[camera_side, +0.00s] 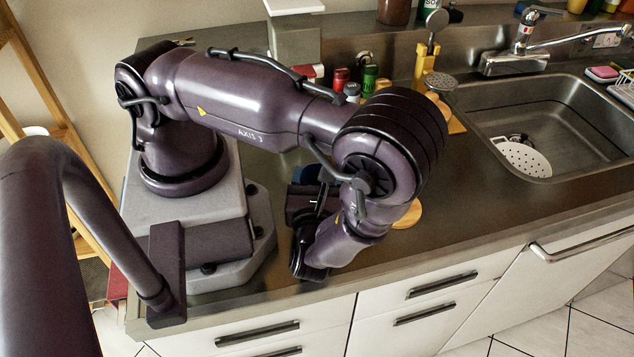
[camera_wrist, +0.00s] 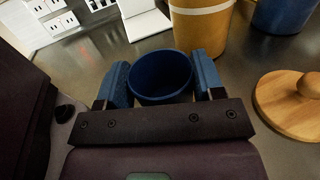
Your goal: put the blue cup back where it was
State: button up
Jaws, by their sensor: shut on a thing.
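The blue cup (camera_wrist: 161,78) sits between the two blue-padded fingers of my gripper (camera_wrist: 162,74) in the wrist view, its round open rim facing the camera. My gripper is shut on it, one finger on each side. In the side view only a dark blue bit of the cup (camera_side: 308,174) shows behind my gripper and wrist. The cup's base is hidden, so I cannot tell whether it touches the counter.
A round wooden lid with a knob (camera_wrist: 292,100) lies right of my gripper. A yellow container (camera_wrist: 201,30) and another blue container (camera_wrist: 283,12) stand beyond the cup. The sink (camera_side: 545,125) is at the right; the counter (camera_side: 480,195) before it is clear.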

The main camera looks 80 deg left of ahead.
jog(key=shift+f, duration=0.6)
jog(key=shift+f, duration=0.15)
jog(key=o, duration=0.9)
jog(key=shift+o, duration=0.2)
